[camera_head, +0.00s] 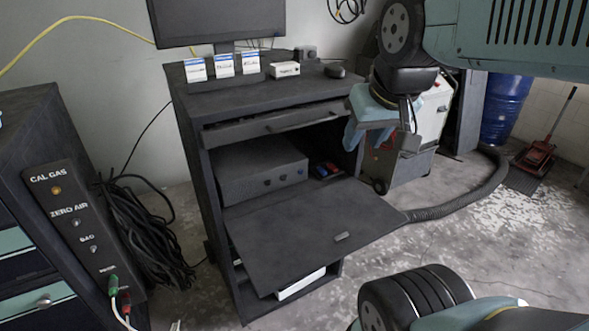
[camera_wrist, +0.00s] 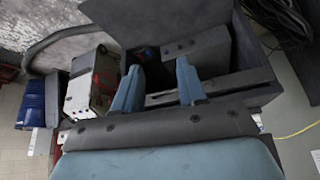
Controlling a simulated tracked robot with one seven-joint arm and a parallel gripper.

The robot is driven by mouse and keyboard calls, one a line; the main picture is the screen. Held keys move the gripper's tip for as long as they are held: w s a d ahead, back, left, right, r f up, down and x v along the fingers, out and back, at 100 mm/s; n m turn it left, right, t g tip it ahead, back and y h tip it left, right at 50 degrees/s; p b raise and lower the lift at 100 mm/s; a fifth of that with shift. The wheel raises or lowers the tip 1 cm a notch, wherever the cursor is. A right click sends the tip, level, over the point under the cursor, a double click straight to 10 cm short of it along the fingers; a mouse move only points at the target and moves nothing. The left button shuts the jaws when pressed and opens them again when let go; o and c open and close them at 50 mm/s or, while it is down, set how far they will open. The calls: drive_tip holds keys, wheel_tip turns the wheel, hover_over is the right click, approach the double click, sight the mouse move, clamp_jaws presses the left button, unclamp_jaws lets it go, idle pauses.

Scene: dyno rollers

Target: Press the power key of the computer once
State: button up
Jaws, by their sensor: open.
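The computer, a dark box (camera_head: 262,168), sits in the open compartment of a dark cabinet (camera_head: 190,140). Its front has small round controls (camera_head: 284,180) at the lower right; I cannot tell which is the power key. In the wrist view the computer (camera_wrist: 208,50) shows beyond my fingers, its small round controls (camera_wrist: 180,47) near the flap. My gripper (camera_head: 358,132) is to the right of the compartment opening, in front of the cabinet's right edge and apart from the computer. In the wrist view its two blue fingers (camera_wrist: 158,84) are spread, with nothing between them.
A lowered flap (camera_head: 310,225) juts out below the computer. A drawer front (camera_head: 275,123) lies above it. Small red and blue items (camera_head: 326,169) lie right of the computer. A monitor (camera_head: 215,20) and small boxes (camera_head: 224,65) stand on top. A hose (camera_head: 460,200) runs along the floor.

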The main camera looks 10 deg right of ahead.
clamp_jaws()
idle(1.5)
